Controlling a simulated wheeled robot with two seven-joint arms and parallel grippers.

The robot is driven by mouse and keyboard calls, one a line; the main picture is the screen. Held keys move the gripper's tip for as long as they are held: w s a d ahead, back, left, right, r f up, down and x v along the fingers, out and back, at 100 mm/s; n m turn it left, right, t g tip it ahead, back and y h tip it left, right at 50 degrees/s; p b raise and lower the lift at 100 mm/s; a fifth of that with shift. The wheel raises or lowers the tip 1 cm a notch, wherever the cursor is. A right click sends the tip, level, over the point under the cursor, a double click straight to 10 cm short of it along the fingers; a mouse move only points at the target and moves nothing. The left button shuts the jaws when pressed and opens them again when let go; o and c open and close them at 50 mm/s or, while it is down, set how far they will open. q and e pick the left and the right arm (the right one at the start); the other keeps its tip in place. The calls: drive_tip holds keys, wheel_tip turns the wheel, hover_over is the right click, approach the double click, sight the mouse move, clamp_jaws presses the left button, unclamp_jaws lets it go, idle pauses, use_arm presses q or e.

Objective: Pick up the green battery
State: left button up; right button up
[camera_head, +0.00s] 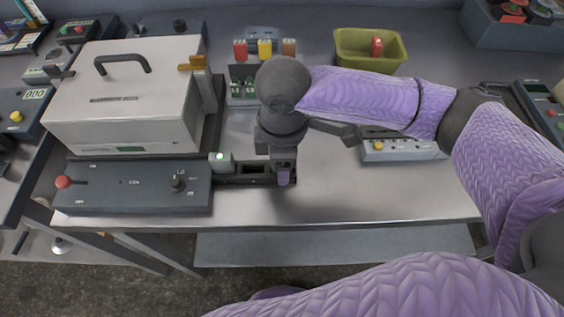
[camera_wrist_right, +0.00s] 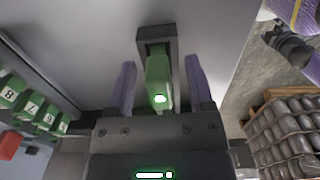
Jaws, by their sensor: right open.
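A green battery (camera_wrist_right: 158,82) stands in a dark holder (camera_wrist_right: 155,36) in the right wrist view. It lies between the two purple fingers of my right gripper (camera_wrist_right: 158,85). The fingers are open, with a gap on each side of the battery. In the head view my right gripper (camera_head: 284,177) points down at the right end of a dark slide (camera_head: 232,181) at the bench front; the battery there is hidden by the gripper and wrist. Several other green batteries (camera_wrist_right: 32,108) with numbers sit at the left of the wrist view. My left gripper is not in view.
A white lidded box (camera_head: 130,100) and a grey control panel (camera_head: 130,198) with a red knob stand left. Behind my wrist are red, yellow and brown blocks (camera_head: 264,49). A green bin (camera_head: 350,57) holds a red item. Bench space right of the gripper is clear.

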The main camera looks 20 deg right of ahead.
drive_tip(key=shift+r, duration=0.1)
clamp_jaws()
drive_tip(key=shift+r, duration=0.1)
